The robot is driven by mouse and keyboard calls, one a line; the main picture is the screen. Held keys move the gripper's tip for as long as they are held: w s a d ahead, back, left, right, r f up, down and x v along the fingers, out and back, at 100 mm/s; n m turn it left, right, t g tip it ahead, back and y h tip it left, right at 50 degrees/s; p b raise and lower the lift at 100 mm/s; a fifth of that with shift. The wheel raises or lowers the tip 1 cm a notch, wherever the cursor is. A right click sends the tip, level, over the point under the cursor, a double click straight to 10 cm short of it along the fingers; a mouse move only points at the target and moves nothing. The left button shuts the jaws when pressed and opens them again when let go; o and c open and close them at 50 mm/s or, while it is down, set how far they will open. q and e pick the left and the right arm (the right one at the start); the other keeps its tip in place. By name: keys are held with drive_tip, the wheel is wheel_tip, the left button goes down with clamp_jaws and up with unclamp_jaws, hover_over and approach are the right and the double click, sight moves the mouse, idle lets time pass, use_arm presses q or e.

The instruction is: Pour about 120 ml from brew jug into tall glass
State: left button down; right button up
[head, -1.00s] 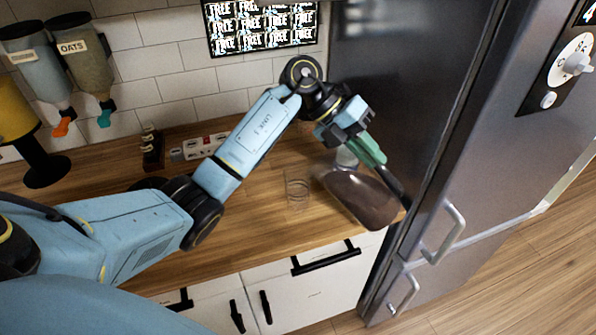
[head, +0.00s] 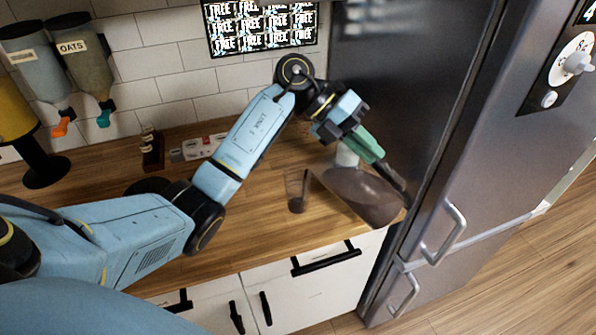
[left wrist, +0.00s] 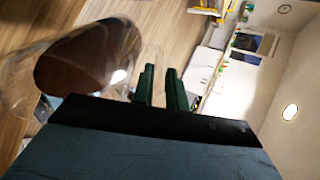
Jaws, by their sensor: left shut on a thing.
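The brew jug (head: 362,197) is clear with dark brown liquid in it. It is tilted steeply, its mouth toward the tall glass (head: 297,188) to its left. My left gripper (head: 376,157) is shut on the jug's handle side, with green fingers, and holds the jug above the counter's right end. The tall glass stands upright on the counter, with dark liquid in its bottom part. I cannot make out a clear stream between them. In the left wrist view the jug (left wrist: 88,58) shows left of the fingers (left wrist: 160,88). My right gripper is not in view.
The wooden counter (head: 240,220) is clear in front of the glass. A steel fridge (head: 420,120) stands close on the right of the jug. A pale object (head: 346,155) stands behind the jug. A socket strip (head: 195,147) and a dark rack (head: 152,150) are at the back.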

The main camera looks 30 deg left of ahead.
use_arm(q)
drive_tip(key=shift+a+r+h, duration=0.3)
drive_tip(key=shift+a+r, duration=0.05)
drive_tip(key=shift+r, duration=0.05)
idle(1.7)
drive_tip(key=shift+d, duration=0.1)
